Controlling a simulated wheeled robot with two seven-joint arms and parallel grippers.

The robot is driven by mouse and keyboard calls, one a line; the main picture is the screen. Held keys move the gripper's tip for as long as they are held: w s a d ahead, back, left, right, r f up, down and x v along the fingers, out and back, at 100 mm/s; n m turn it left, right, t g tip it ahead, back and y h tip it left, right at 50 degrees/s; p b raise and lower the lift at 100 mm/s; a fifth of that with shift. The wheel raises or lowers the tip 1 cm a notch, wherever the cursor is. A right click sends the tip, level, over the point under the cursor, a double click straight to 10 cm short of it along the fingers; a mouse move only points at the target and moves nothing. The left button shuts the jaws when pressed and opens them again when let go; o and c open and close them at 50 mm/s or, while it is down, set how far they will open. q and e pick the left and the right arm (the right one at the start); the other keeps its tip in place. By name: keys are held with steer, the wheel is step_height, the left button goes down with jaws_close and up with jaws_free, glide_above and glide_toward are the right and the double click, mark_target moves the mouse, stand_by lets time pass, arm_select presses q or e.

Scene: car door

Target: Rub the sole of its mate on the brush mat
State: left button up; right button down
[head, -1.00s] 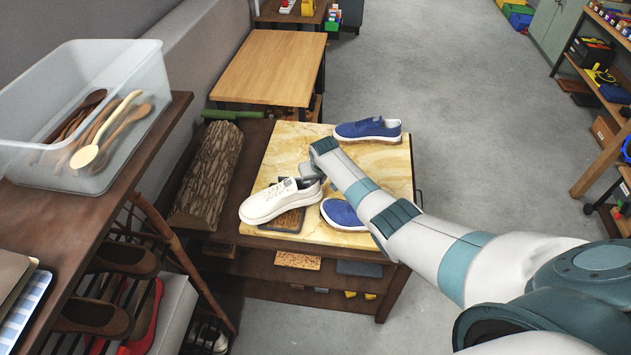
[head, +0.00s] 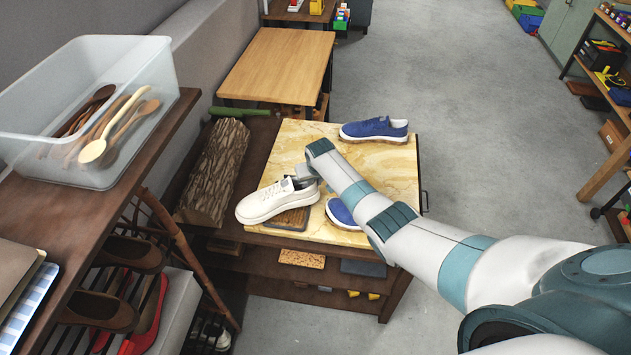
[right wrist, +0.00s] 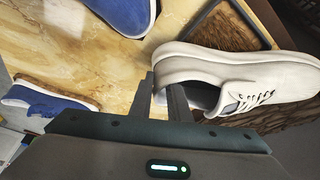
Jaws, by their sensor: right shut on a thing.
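A white sneaker (head: 277,202) is held over the brush mat (head: 293,219), a dark-framed mat with brown bristles on the marbled board. The sneaker covers the mat's left part, sole down; whether the sole touches the bristles is hard to tell. In the right wrist view the sneaker (right wrist: 240,75) lies in front of the mat (right wrist: 238,32). My right gripper (right wrist: 160,90) is shut on the heel collar, one finger inside the opening. It also shows in the head view (head: 306,174). Two blue sneakers stand on the board, one at the back (head: 374,129), one partly behind my right arm (head: 340,213). My left gripper is out of view.
The marbled board (head: 390,170) lies on a dark wooden table with a log (head: 216,172) at its left. A clear bin of wooden spoons (head: 85,110) stands on a shelf at the near left.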

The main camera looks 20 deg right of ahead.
steer(key=shift+a+f, duration=0.1)
steer(key=shift+a, duration=0.05)
steer(key=shift+a, duration=1.45)
